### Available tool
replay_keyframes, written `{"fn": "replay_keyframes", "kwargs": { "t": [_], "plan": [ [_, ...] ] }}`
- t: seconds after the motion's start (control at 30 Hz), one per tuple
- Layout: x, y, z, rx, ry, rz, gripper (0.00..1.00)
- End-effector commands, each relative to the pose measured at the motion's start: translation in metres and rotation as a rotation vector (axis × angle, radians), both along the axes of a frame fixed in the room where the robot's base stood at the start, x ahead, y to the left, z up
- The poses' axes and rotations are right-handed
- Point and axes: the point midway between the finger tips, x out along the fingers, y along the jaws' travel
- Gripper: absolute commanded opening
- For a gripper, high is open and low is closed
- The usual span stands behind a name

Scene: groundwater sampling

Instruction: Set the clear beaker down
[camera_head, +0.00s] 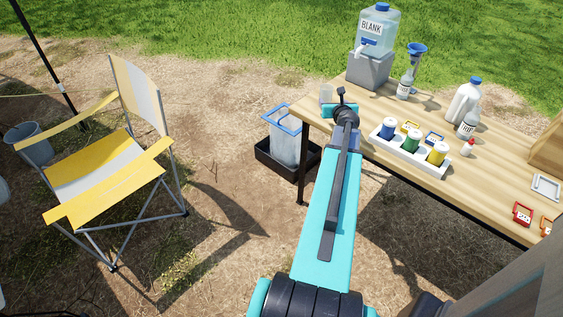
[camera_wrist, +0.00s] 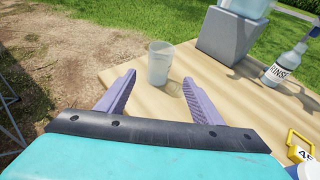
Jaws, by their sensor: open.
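The clear beaker (camera_wrist: 159,64) stands upright at the table's edge in the wrist view, holding what looks like pale or clear contents. It also shows faintly in the head view (camera_head: 326,93), just beyond my gripper at the table's left end. My gripper (camera_wrist: 159,84) is open, with its two purple fingers spread low over the wooden table (camera_wrist: 215,105). The beaker is just ahead of the fingertips, between their lines, and appears clear of both fingers. In the head view my arm hides most of the gripper.
A BLANK jug (camera_head: 374,25) sits on a grey stand (camera_head: 368,68) behind the beaker. A RINSE bottle (camera_wrist: 286,64) stands to its right. A white rack (camera_head: 408,150) with colour-capped bottles is right of my arm. A black tub (camera_head: 282,163) is below the table's left end.

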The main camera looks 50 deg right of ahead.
Motion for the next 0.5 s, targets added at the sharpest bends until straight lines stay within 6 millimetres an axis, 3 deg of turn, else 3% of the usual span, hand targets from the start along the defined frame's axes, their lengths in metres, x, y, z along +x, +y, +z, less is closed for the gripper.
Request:
{"fn": "replay_keyframes", "kwargs": {
  "t": [0.17, 0.27, 0.37, 0.5],
  "plan": [
    [0.006, 0.007, -0.006, -0.004, 0.021, 0.022, 0.60],
    [0.021, 0.024, -0.020, -0.017, 0.069, 0.073, 0.60],
    [0.044, 0.053, -0.043, -0.042, 0.153, 0.165, 0.60],
    [0.081, 0.113, -0.089, -0.100, 0.311, 0.355, 0.60]
  ]
}}
